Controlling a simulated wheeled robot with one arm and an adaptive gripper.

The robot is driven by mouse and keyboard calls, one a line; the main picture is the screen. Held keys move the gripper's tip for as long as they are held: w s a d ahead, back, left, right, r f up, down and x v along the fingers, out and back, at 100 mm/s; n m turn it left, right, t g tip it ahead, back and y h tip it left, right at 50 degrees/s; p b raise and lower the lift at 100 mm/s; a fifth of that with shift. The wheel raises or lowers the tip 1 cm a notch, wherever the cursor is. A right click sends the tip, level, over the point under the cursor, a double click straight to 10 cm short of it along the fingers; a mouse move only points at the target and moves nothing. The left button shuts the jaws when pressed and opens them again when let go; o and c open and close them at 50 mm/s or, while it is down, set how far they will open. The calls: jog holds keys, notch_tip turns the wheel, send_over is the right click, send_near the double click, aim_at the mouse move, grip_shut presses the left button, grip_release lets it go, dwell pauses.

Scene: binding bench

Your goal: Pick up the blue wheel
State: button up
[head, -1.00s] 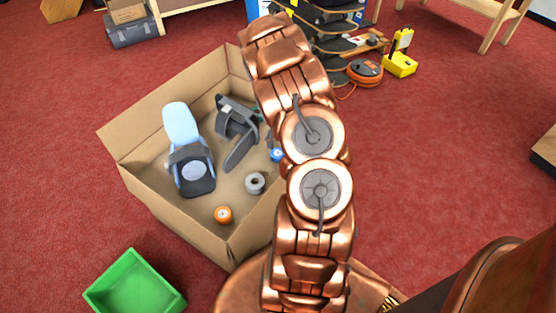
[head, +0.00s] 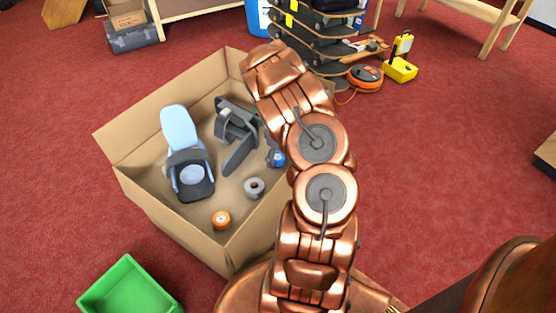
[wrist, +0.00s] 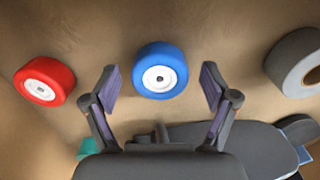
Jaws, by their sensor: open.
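The blue wheel (wrist: 160,70) has a white hub and lies on the floor of a cardboard box (head: 172,207). In the wrist view it sits between and a little beyond the two fingertips of my gripper (wrist: 160,88). My gripper is open and empty, with one finger on each side of the wheel; I cannot tell that either touches it. In the head view the wheel (head: 276,158) shows partly beside my arm, and my gripper is hidden there.
In the box are a red wheel (wrist: 45,80), a grey roll (head: 254,187), an orange wheel (head: 221,219), a blue-and-dark object (head: 188,150) and a dark bracket-like part (head: 236,135). A green bin (head: 130,293) stands on the red carpet in front.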

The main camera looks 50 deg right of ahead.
jog(key=shift+c, duration=0.2)
jog(key=c, duration=1.2)
notch_tip(320, 180, up, 34)
jog(key=p, duration=1.1)
dwell(0.4)
jog(key=shift+w, duration=0.1)
